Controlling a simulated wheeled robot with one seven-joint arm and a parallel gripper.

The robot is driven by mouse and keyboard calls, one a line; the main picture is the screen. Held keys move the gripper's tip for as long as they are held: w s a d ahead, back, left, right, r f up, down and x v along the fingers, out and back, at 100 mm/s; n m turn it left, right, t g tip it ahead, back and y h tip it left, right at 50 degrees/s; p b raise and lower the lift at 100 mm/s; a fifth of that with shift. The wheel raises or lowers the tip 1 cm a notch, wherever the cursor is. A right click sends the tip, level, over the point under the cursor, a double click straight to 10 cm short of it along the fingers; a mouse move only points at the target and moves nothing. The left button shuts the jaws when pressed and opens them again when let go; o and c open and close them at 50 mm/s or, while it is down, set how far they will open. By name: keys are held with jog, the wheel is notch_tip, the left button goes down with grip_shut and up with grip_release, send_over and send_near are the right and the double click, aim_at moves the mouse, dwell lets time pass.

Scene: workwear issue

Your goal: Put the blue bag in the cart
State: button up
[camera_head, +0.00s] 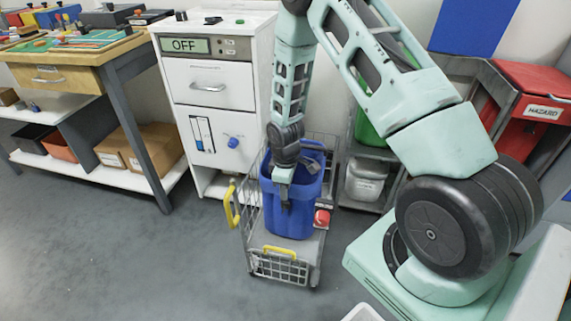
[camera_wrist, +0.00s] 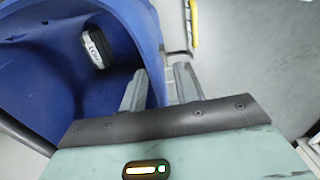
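The blue bag (camera_head: 291,214) is an open-topped blue tub shape. In the head view it stands upright within the wire cart (camera_head: 281,266); I cannot tell whether its base bears on the cart floor. My gripper (camera_head: 284,195) is at the bag's near rim, pointing down. In the wrist view my gripper (camera_wrist: 163,82) has one finger inside the bag (camera_wrist: 45,75) and one outside, with the wall in the narrow gap between them. A small dark labelled item (camera_wrist: 94,47) shows inside the bag.
The cart has yellow handles (camera_head: 231,207) and a red item (camera_head: 322,217) at its right. A white cabinet (camera_head: 209,129) marked OFF stands behind left, a workbench (camera_head: 75,81) farther left. A red HAZARD bin (camera_head: 538,104) is at right. The floor at front left is clear.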

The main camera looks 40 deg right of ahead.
notch_tip(320, 180, up, 16)
jog(key=p, duration=0.3)
jog(key=s+a+r, duration=0.4)
jog(key=a+r, duration=0.1)
jog(key=a, duration=0.3)
jog(key=s+a+r, duration=0.4)
jog(key=a+r, duration=0.1)
jog(key=a, duration=0.4)
jog(key=s+a+r, duration=0.3)
jog(key=s+a, duration=0.1)
jog(key=s, duration=0.3)
jog(key=s+a+r, duration=0.2)
jog(key=s+a, duration=0.1)
jog(key=s, duration=0.5)
notch_tip(320, 180, up, 16)
jog(key=s+p, duration=0.1)
jog(key=p, duration=1.4)
jog(key=shift+a+y+p, duration=0.15)
jog(key=shift+y+p, duration=0.15)
jog(key=shift+p, duration=0.1)
